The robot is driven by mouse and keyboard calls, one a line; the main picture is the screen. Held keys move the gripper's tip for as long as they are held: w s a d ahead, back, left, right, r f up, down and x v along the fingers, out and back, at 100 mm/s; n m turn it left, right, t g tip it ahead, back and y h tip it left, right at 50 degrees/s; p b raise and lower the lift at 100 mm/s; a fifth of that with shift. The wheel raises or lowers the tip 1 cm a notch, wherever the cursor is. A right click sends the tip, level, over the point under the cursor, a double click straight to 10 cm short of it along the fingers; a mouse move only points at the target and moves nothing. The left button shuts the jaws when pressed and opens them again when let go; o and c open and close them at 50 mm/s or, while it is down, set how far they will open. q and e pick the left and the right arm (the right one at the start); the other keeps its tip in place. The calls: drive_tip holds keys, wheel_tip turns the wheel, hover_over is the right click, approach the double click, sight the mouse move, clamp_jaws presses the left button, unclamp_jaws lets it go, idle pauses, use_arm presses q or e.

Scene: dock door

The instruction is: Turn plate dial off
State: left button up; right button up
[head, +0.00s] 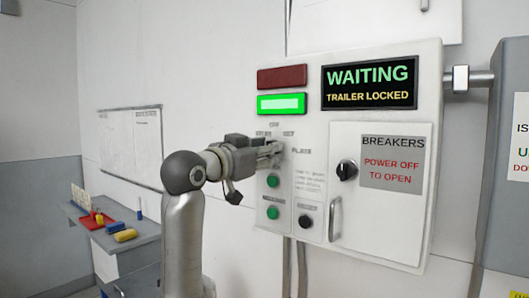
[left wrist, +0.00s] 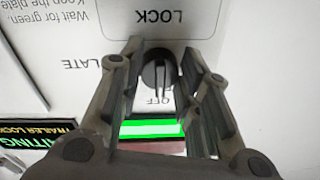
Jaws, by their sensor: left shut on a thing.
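The plate dial (left wrist: 156,72) is a round dark knob with a raised grip bar. In the left wrist view, which shows the panel upside down, it sits between my left fingers, and its bar lies in line with the OFF label (left wrist: 158,100). My left gripper (left wrist: 164,75) is shut on the dial. In the head view my left gripper (head: 274,152) reaches the control panel (head: 315,125) from the left and hides the dial, beside the PLATE label (head: 301,150). My right gripper is not in view.
The screen (head: 368,84) reads WAITING, TRAILER LOCKED. A green lamp (head: 282,104) is lit below a dark red one (head: 282,77). Green buttons (head: 273,181) and a black knob (head: 306,221) sit below my gripper. The breaker door (head: 380,230) is shut. A side table (head: 115,240) stands left.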

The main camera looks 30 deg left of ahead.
use_arm(q)
drive_tip(key=o, duration=1)
drive_tip(key=s, duration=1.2)
drive_tip(key=shift+a+f, duration=0.15)
drive_tip(key=shift+f, duration=0.2)
drive_tip(key=shift+f, duration=0.1)
